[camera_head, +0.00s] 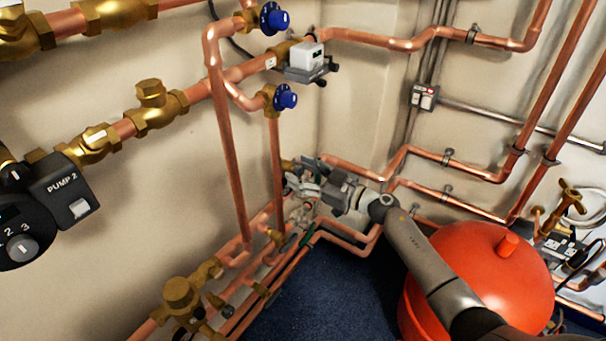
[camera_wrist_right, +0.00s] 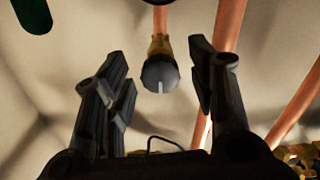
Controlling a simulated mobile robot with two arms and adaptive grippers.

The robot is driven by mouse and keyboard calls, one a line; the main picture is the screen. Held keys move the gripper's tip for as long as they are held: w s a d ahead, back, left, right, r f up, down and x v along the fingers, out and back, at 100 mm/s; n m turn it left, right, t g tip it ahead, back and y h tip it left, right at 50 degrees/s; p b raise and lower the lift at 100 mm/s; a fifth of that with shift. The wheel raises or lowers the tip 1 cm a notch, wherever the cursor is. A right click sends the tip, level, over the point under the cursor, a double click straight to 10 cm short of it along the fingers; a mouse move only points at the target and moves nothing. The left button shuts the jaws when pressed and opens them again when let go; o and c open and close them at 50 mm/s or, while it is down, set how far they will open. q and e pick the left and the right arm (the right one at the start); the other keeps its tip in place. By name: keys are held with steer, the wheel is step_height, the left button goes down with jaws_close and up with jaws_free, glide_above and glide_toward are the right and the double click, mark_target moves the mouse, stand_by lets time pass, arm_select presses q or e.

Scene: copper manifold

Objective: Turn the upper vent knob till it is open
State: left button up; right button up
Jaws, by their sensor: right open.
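In the right wrist view, a dark round knob (camera_wrist_right: 160,74) with a pale line on its face sits on a brass fitting at the end of a copper pipe. It appears between the open fingers of my right gripper (camera_wrist_right: 157,55); I see no contact. In the head view, my right gripper (camera_head: 300,180) is by the wall pipes, low in the corner. A brass fitting (camera_head: 288,165) shows just behind it; the knob is mostly hidden there. I cannot tell for certain that this knob is the upper vent knob. My left gripper is not in view.
Two blue knobs, one upper (camera_head: 274,18) and one lower (camera_head: 287,98), are on the wall pipes above my right gripper. A red tank (camera_head: 480,275) stands under my right arm. Copper pipes (camera_head: 350,170) run close around the gripper. Pump 2 (camera_head: 62,190) is at left.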

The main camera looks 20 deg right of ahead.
steer(key=c, duration=1)
